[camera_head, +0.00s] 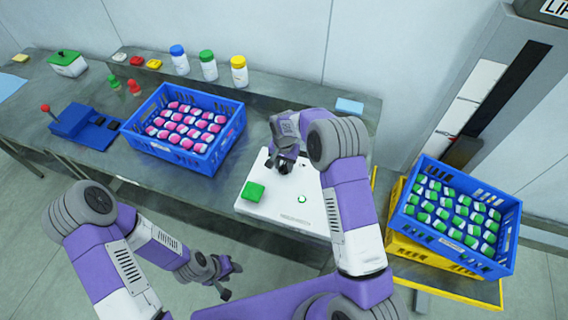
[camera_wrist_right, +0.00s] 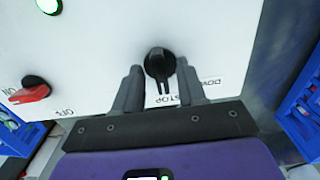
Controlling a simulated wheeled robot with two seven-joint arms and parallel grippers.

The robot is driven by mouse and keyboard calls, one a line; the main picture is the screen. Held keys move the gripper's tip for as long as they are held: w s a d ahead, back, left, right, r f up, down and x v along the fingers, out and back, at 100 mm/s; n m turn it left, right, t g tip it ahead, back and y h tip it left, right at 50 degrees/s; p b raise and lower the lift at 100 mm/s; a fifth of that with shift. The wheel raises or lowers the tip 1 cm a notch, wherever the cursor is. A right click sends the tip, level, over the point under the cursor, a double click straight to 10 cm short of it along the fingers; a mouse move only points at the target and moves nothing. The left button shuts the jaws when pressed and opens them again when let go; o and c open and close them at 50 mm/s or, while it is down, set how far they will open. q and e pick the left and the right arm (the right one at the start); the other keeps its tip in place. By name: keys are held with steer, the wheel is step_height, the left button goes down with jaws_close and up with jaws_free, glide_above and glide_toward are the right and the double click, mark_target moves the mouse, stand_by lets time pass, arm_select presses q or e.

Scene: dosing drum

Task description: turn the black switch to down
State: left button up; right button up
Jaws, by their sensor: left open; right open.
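The black switch (camera_wrist_right: 160,64) sits on a white panel (camera_wrist_right: 105,40) in the right wrist view. Its pointer end faces the bottom of that picture, beside the STOP label; the DOWN label lies to the right. My right gripper (camera_wrist_right: 159,72) is open, with one finger on each side of the switch; I cannot tell whether they touch it. In the head view the right gripper (camera_head: 284,165) is over the panel (camera_head: 318,214) and hides the switch. My left gripper (camera_head: 226,273) is open and empty, low in front of the table.
Capped bottles (camera_head: 208,66) stand at the back.

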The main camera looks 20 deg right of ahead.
jaws_close()
steer(key=shift+n, duration=0.3)
steer(key=n+b, duration=0.2)
steer(key=n, duration=0.1)
steer(key=shift+w+n, duration=0.1)
steer(key=shift+n, duration=0.2)
steer(key=shift+n+b, duration=0.55)
steer(key=shift+n, duration=1.75)
jaws_free()
